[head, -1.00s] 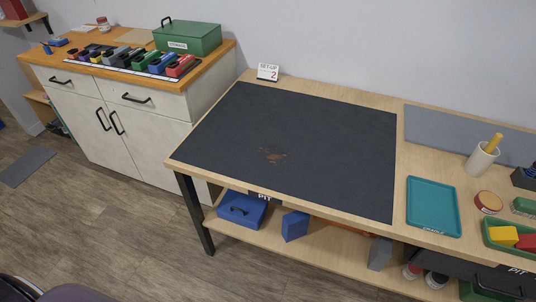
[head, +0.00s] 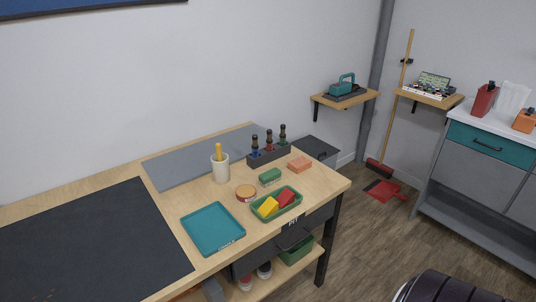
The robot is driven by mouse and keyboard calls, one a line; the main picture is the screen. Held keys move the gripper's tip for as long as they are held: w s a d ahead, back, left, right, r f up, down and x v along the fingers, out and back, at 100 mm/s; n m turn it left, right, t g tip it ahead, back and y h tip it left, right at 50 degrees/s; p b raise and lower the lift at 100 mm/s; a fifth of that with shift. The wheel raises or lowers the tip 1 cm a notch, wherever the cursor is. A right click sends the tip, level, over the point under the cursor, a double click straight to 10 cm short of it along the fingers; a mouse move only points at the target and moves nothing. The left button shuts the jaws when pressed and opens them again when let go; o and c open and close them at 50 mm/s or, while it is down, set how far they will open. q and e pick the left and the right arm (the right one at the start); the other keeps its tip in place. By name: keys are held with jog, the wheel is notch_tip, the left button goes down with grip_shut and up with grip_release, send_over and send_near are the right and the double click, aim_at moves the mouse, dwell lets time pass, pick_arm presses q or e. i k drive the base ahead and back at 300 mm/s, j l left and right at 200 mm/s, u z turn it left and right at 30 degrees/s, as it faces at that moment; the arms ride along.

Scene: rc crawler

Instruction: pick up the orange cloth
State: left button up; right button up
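A small folded orange cloth (head: 300,164) lies flat on the wooden worktable, near its right end. It sits just right of a green block-like item (head: 270,177) and in front of a dark rack of bottles (head: 268,153). Nothing covers it. Neither of my grippers shows in the head view, so I cannot see what they hold.
A green tray (head: 278,217) with yellow and red items, a round tin (head: 246,193), a teal tray (head: 212,228) and a cup (head: 220,170) stand left of the cloth. Another orange item (head: 524,120) sits on the right counter.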

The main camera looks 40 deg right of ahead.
aim_at(299, 164)
jog(key=z, duration=1.6)
